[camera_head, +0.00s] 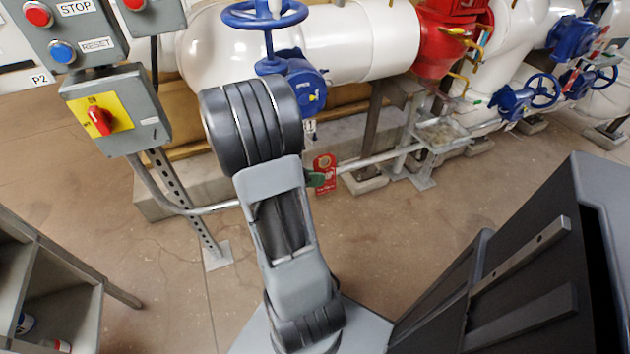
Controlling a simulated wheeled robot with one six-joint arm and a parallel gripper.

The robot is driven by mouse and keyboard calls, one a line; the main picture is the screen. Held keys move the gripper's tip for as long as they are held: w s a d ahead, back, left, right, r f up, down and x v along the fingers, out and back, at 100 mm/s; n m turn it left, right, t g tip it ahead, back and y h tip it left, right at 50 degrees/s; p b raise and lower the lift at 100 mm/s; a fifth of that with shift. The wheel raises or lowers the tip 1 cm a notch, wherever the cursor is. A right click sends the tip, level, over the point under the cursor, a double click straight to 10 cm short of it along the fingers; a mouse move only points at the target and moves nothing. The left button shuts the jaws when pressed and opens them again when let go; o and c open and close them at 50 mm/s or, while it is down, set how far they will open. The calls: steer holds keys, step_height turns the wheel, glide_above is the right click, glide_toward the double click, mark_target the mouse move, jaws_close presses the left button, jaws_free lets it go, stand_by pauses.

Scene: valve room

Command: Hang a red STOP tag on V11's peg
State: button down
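A red tag (325,173) with a hole near its top and pale print shows just right of my arm, below the pipework. What holds it up is hidden. A small dark green piece (315,180) shows at its left edge, partly behind my arm. A blue valve (292,75) with a round handwheel stands beyond my arm on the white pipe. A white label (310,127) below it is partly covered, and only a "1" reads, so I cannot tell if it is V11. No peg can be made out. My gripper is hidden behind my arm.
A grey control post (112,110) with a red switch stands at left, below STOP and RESET buttons. A grey shelf (50,265) is at lower left. A red valve body (440,40), a small tray (440,133) and more blue valves (525,97) line the right. Floor between is clear.

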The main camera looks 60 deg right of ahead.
steer(key=w+d+b, duration=0.1)
steer(key=w, duration=0.1)
steer(key=w+d, duration=0.2)
steer(key=shift+w+d+f+b, duration=0.15)
steer(key=shift+b, duration=0.2)
steer(key=shift+w+d+p, duration=0.2)
steer(key=shift+w+p, duration=0.15)
steer(key=shift+p, duration=0.3)
stand_by(0.7)
steer(key=shift+w+d, duration=0.2)
stand_by(0.6)
steer(key=shift+w+d+p, duration=0.25)
steer(key=shift+w+p, duration=0.05)
steer(key=shift+w, duration=0.1)
steer(key=shift+w+d, duration=0.25)
steer(key=shift+w, duration=0.05)
stand_by(0.5)
steer(key=shift+w+d, duration=0.3)
steer(key=shift+w, duration=0.1)
steer(key=shift+w, duration=0.1)
